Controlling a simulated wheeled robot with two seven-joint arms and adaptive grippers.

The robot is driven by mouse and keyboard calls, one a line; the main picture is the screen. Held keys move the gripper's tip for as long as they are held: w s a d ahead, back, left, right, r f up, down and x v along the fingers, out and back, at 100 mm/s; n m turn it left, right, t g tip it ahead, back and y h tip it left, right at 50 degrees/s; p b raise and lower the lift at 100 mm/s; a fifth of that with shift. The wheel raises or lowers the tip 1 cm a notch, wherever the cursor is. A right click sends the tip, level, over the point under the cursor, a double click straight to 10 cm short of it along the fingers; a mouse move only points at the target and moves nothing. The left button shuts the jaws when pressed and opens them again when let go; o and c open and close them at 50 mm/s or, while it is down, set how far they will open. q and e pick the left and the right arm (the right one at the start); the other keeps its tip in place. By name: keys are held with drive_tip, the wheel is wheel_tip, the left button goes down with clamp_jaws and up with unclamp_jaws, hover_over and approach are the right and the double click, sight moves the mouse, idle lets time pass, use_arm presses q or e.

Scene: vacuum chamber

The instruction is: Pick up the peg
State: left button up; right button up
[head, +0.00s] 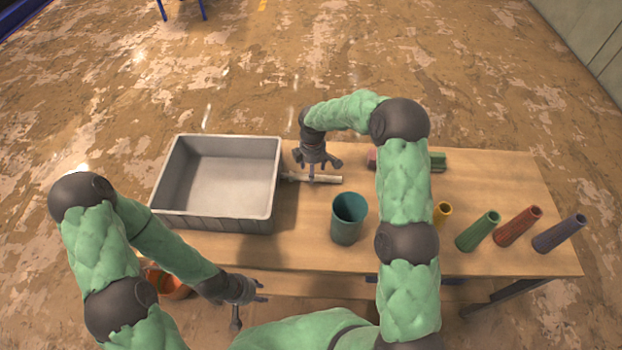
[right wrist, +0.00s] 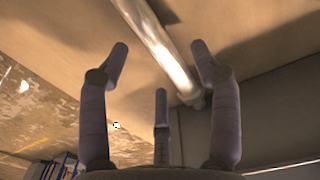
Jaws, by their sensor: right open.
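The peg appears to be the silver rod (head: 327,179) lying on the wooden table, just right of the grey bin; it shows large in the right wrist view (right wrist: 158,42). My right gripper (head: 316,166) is over the rod with its fingers spread and nothing held. In the right wrist view the rod runs diagonally beyond and between the open fingertips (right wrist: 160,62); I cannot tell whether any finger touches it. My left gripper (head: 248,298) is low at the front, off the table's near edge, with its fingers spread and empty.
A grey bin (head: 178,217) stands empty at the table's left. A teal cup (head: 346,232) is in front of the rod. A green block (head: 438,162) lies behind my right arm.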

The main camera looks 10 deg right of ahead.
drive_tip(key=shift+f, duration=1.45)
drive_tip(key=shift+c, duration=0.3)
clamp_jaws()
drive_tip(key=shift+r, duration=0.1)
